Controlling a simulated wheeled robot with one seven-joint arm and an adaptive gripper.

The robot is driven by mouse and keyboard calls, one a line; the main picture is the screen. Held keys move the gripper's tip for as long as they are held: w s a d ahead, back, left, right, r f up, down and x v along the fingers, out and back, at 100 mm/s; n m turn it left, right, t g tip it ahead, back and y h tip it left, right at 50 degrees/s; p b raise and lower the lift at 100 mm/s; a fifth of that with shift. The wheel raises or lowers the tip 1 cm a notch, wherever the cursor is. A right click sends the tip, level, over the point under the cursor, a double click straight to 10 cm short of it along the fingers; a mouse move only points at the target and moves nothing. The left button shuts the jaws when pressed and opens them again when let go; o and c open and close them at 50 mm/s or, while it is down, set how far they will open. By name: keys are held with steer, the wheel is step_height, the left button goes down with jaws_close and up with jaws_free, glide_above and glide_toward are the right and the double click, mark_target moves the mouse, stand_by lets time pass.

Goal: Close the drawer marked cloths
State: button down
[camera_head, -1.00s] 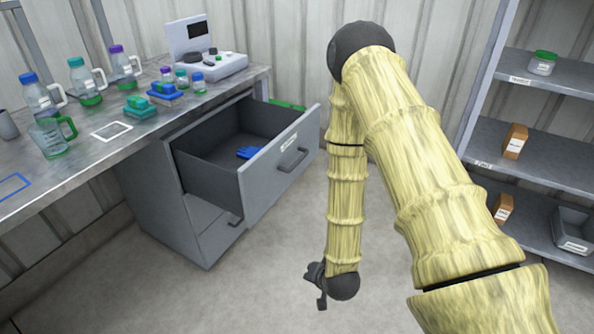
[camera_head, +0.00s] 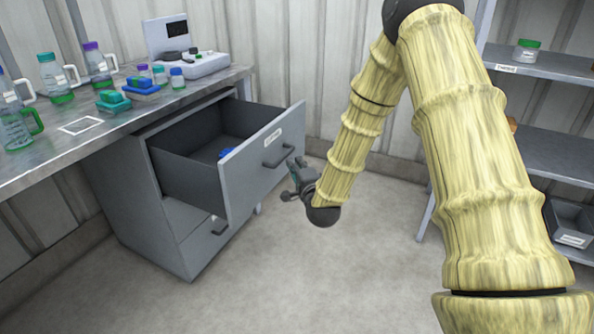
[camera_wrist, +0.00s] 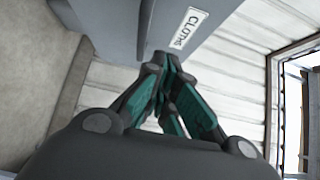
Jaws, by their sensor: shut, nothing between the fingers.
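The drawer marked cloths (camera_head: 240,178) is the top drawer of a grey cabinet and stands pulled well out in the head view. A blue thing (camera_head: 226,153) lies inside it. Its front carries a dark bar handle (camera_head: 279,151) and a white label, which reads CLOTHS in the wrist view (camera_wrist: 188,27). My gripper (camera_head: 292,177) is shut and empty, just in front of the drawer front, near and a little below the handle. In the wrist view my closed fingers (camera_wrist: 165,62) point at the grey drawer front. I cannot tell whether they touch it.
A lower drawer (camera_head: 200,238) of the cabinet is shut. The bench (camera_head: 40,172) above holds several bottles, a jug, small blocks and a white instrument (camera_head: 196,63). A shelf unit (camera_head: 560,155) stands at the right. The floor before the cabinet is clear.

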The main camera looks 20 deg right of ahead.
glide_toward(275, 145)
steer(key=w+d, duration=0.1)
steer(key=d, duration=0.2)
steer(key=shift+w+a+b, duration=0.4)
steer(key=shift+w+a, duration=0.2)
steer(key=shift+w, duration=0.3)
steer(key=shift+w+a+b, duration=0.4)
steer(key=shift+w+a, duration=0.2)
steer(key=shift+w, duration=0.25)
